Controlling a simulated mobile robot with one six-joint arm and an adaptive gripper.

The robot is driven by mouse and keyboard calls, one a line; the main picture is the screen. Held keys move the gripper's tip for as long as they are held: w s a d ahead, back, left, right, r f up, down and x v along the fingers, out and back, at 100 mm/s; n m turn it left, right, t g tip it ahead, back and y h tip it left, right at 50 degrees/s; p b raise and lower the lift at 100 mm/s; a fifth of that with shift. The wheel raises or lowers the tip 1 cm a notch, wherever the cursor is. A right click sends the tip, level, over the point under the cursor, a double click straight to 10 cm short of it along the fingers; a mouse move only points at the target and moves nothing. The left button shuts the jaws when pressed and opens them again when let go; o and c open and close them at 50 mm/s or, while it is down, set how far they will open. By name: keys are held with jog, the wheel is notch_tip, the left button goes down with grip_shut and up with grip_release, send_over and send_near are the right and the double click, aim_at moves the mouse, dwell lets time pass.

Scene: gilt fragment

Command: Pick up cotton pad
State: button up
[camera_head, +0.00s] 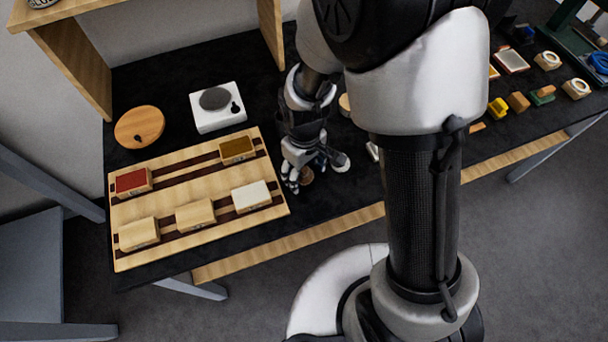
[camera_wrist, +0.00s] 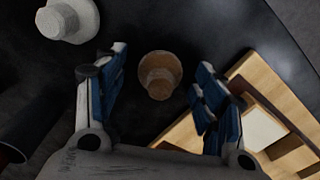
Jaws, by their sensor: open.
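My gripper (camera_head: 314,174) is low over the dark table just right of the wooden tray, with its fingers apart and empty. In the wrist view my gripper (camera_wrist: 161,60) has a blue-sided finger on each side of a round brown piece with a narrower knob (camera_wrist: 160,75). This piece (camera_head: 306,176) shows partly beside the fingers in the head view. A white round piece with a knob (camera_wrist: 72,20) lies at the upper left of the wrist view, outside the fingers. I cannot tell for certain which piece is the cotton pad.
The wooden tray (camera_head: 118,251) bears several small blocks, red, mustard, white and plain wood. Behind it are a round wooden disc (camera_head: 139,126) and a white device with a grey disc (camera_head: 217,107). Several small items crowd the table's right end. My arm hides the middle.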

aim_at(304, 169)
jog(key=shift+r, duration=0.1)
jog(key=shift+c, duration=0.3)
jog(key=c, duration=0.9)
jog(key=shift+r, duration=0.1)
notch_tip(304, 169, up, 20)
jog(key=p, duration=0.7)
jog(key=shift+o, duration=1.2)
jog(key=c, duration=0.3)
